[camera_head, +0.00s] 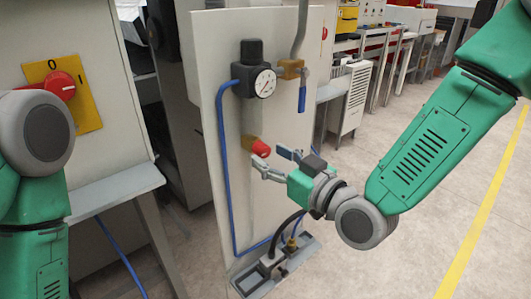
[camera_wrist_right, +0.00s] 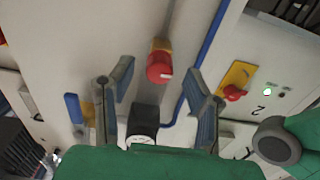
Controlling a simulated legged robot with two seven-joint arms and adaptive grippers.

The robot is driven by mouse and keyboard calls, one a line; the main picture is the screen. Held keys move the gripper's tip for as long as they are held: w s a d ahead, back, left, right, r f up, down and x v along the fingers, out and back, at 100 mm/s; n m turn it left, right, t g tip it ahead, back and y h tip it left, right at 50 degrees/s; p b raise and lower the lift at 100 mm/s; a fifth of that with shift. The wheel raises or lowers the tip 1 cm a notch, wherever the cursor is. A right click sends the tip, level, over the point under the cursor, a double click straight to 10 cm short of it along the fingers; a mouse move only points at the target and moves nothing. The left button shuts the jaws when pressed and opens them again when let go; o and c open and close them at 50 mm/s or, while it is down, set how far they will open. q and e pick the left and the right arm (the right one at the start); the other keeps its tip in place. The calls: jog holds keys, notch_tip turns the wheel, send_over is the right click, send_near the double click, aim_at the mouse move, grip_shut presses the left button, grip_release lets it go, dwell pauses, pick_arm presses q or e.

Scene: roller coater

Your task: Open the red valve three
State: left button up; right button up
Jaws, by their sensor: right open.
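A red valve knob (camera_head: 261,148) sits on a brass fitting on the upright white panel (camera_head: 215,60), below the round gauge (camera_head: 265,83). No number on it can be read. My right gripper (camera_head: 268,162) is open just in front of and below the knob, with its fingers spread. In the right wrist view the red knob (camera_wrist_right: 159,68) lies between the two open fingers (camera_wrist_right: 161,72), beyond them. Contact is not visible.
A red switch (camera_head: 60,85) on a yellow plate is on the left cabinet. A blue hose (camera_head: 224,150) runs down the panel. A blue-handled valve (camera_head: 302,98) hangs right of the gauge. A grey tray (camera_head: 245,284) is at the panel's foot. Open floor lies to the right.

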jog(key=v, duration=0.9)
jog(key=shift+s+d, duration=0.25)
jog(key=shift+d, duration=0.1)
jog(key=shift+f, duration=0.1)
